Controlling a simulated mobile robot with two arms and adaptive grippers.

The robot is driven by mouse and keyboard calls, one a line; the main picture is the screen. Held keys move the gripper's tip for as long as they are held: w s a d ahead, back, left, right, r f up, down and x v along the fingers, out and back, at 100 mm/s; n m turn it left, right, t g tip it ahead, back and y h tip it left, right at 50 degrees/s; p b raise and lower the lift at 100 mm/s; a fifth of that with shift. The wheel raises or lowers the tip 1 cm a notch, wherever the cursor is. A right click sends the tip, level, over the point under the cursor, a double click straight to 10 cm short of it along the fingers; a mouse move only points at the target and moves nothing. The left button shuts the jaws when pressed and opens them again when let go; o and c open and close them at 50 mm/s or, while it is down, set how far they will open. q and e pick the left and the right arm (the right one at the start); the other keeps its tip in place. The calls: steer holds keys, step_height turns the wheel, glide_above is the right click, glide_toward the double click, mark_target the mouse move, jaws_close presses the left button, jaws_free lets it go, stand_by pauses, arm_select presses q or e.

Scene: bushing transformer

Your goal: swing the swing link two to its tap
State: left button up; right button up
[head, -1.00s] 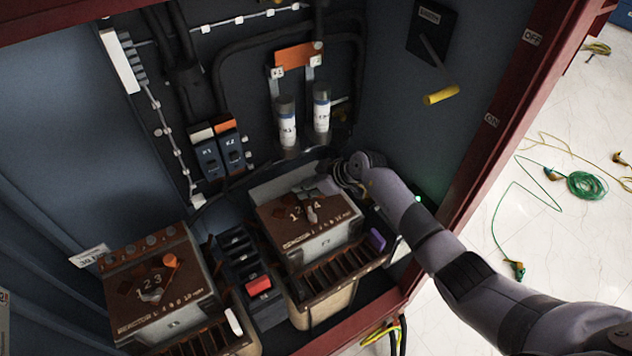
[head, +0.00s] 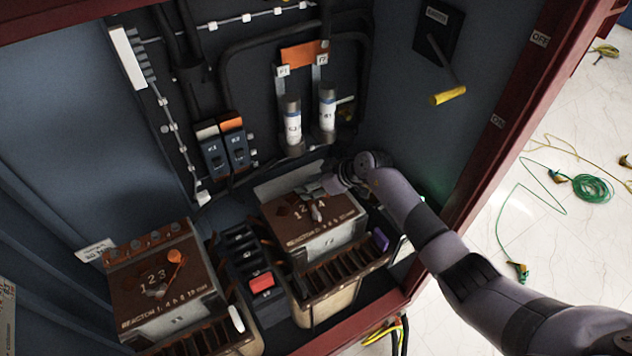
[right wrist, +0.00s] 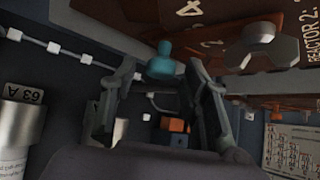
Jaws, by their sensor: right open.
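Swing link two is the metal link (head: 317,212) on the brown top of reactor 2 (head: 290,232), among the tap numbers. My right gripper (head: 326,187) is at the back edge of that top, beside the link, and hides part of the area in the head view. In the right wrist view the gripper (right wrist: 160,78) is open. A teal knob (right wrist: 162,62) shows between its fingertips, with no clear contact; whether it belongs to the link cannot be told. A bolt head (right wrist: 258,32) and the figure 4 show to its right. My left gripper is not in view.
Reactor 1 (head: 140,295), with an orange-knobbed link (head: 175,257), stands at the left. Two fuse cylinders (head: 293,122) and breakers (head: 235,148) are on the back panel behind my gripper. The red cabinet frame (head: 490,130) lies close beyond my right arm.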

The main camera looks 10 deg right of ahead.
steer(key=v, duration=1.2)
